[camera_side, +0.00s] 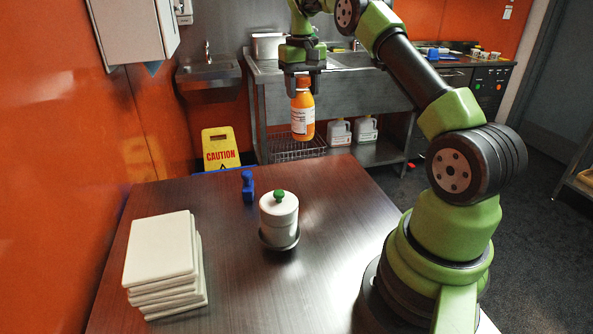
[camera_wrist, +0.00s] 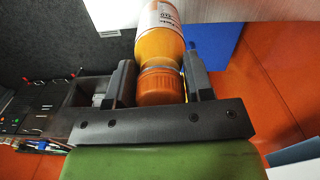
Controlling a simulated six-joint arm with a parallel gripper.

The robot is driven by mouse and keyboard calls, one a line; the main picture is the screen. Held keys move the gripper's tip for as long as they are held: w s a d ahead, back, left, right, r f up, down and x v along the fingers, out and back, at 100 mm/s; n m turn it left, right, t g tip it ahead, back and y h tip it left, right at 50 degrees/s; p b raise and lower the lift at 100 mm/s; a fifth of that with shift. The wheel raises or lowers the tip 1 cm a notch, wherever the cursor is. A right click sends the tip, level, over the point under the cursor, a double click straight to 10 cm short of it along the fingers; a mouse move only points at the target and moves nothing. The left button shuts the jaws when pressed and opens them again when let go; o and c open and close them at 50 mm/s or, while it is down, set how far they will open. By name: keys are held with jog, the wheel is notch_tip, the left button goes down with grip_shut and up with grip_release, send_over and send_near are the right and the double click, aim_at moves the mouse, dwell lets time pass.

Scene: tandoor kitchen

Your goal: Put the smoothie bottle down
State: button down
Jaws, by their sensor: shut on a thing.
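The smoothie bottle (camera_side: 302,112) is orange with a white label and an orange cap. My gripper (camera_side: 303,80) is shut on it near the cap and holds it upright. In the side view it appears above the far part of the steel table (camera_side: 340,210), but how high is hard to tell. In the wrist view the bottle (camera_wrist: 160,50) sits between the two dark fingers of my gripper (camera_wrist: 158,85), with its cap towards the palm.
A white lidded jar (camera_side: 279,215) with a green knob stands mid-table. A blue object (camera_side: 248,186) stands behind it. A stack of white slabs (camera_side: 160,250) lies at the left. The table's right and far right parts are clear. A yellow caution sign (camera_side: 220,150) stands beyond.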

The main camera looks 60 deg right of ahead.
aim_at(296, 127)
jog(key=shift+w+d+f+m, duration=0.15)
jog(key=shift+w+f, duration=0.05)
jog(key=shift+w, duration=0.25)
jog(key=shift+w+d+f+m, duration=0.1)
jog(key=shift+w+f+m, duration=0.05)
jog(key=shift+w, duration=0.3)
notch_tip(296, 127, down, 10)
jog(key=shift+r, duration=0.1)
jog(key=c, duration=0.5)
grip_release()
jog(key=shift+f, duration=0.2)
